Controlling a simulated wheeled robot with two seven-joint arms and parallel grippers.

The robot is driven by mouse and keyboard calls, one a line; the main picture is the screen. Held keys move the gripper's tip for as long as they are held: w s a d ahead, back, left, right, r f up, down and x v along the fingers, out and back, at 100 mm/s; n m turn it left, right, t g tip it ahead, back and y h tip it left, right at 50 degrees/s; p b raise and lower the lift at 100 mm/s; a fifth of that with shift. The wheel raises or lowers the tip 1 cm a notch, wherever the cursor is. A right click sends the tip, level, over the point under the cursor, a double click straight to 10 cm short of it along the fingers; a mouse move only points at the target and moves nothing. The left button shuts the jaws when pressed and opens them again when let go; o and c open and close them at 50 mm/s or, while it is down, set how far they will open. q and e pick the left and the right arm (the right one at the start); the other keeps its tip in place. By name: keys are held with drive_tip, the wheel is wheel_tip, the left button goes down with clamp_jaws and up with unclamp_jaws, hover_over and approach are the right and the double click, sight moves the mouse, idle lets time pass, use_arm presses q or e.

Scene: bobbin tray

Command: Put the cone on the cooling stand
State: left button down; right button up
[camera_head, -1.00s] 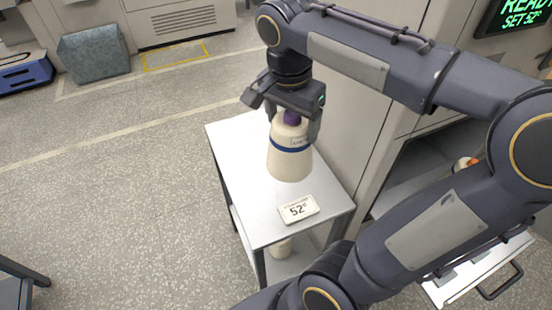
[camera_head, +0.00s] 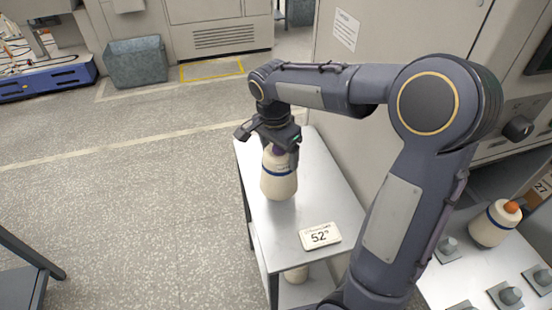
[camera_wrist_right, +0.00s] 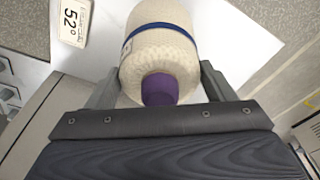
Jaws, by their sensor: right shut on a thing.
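A cream cone (camera_head: 279,182) with a blue band and a purple tip is upright over the white top of a small metal stand (camera_head: 318,205), which I take as the cooling stand. Its base looks at or very near the top; I cannot tell whether it touches. My right gripper (camera_head: 279,152) is over the cone from above, shut on its upper part. In the right wrist view the cone (camera_wrist_right: 160,50) is between the two fingers, its purple tip toward the palm. My left gripper is not in view.
A card reading 52° (camera_head: 320,236) lies on the stand's front part. Another cone shows on its lower shelf (camera_head: 296,274). A tall cabinet (camera_head: 375,45) borders the stand's right side.

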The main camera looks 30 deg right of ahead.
drive_tip(key=shift+w+a+f, duration=0.1)
drive_tip(key=shift+w+f, duration=0.35)
drive_tip(key=shift+f, duration=0.1)
drive_tip(key=shift+w+f, duration=0.15)
drive_tip(key=shift+f, duration=1.65)
drive_tip(key=shift+f, duration=0.15)
drive_tip(key=o, duration=1.6)
